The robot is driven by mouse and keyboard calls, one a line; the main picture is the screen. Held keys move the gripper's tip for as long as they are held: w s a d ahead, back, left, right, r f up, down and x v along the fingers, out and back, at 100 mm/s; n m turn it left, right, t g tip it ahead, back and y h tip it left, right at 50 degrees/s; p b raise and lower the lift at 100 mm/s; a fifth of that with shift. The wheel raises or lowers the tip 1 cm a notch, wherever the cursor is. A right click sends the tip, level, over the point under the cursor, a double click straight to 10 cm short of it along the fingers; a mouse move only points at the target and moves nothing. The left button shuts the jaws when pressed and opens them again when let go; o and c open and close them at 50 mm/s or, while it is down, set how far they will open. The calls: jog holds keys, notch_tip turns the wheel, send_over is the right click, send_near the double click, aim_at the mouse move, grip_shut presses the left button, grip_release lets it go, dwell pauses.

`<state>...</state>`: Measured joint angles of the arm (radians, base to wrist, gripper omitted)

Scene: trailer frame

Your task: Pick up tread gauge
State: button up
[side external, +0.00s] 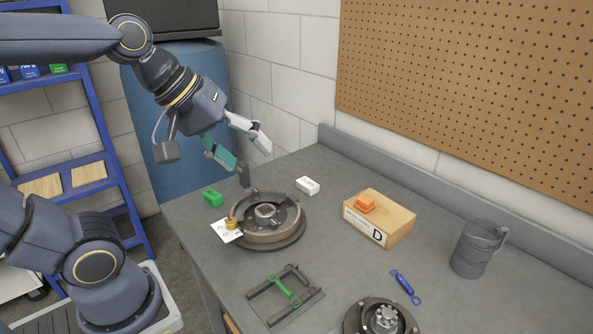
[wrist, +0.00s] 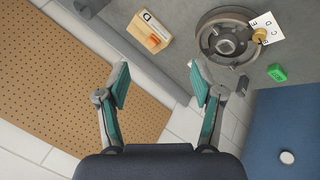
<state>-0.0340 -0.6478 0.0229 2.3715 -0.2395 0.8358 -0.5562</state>
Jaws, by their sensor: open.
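A slim blue tool with a wider end (side external: 405,286) lies on the grey bench, right of centre in the side view; it looks like the tread gauge, though I cannot be sure. A green tool (side external: 284,290) lies across a dark metal frame (side external: 262,305) nearer the front. My gripper (side external: 254,160) is open and empty, in the air above the far left part of the bench, well away from both tools. In the wrist view, its spread fingers (wrist: 160,86) have nothing between them, and neither tool shows there.
A brake drum (side external: 270,238) with a lettered card (side external: 226,231), a green block (side external: 213,198) and a white block (side external: 308,186) lie below my gripper. A box marked D (side external: 379,220), grey mug (side external: 474,250) and hub (side external: 381,320) surround the blue tool. A pegboard wall (side external: 465,90) stands behind.

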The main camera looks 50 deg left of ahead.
jog(key=w+a+r+n, duration=0.1)
jog(key=w+a+n, duration=0.2)
jog(key=w+n, duration=0.4)
jog(key=n+y, duration=0.2)
jog(key=n, duration=1.9)
send_over(241, 175)
jog(key=s, duration=0.7)
notch_tip(241, 175, down, 20)
jog(key=x, duration=1)
jog(key=shift+s+f, duration=0.15)
jog(key=shift+f, duration=0.05)
jog(key=shift+s+f+x, duration=0.1)
jog(key=shift+s+x, duration=0.05)
jog(key=shift+x, duration=1.4)
jog(key=shift+s+f+x, duration=0.15)
jog(key=shift+s+x, duration=0.05)
jog(key=shift+x, duration=1.35)
jog(key=shift+a+r, duration=0.15)
grip_shut()
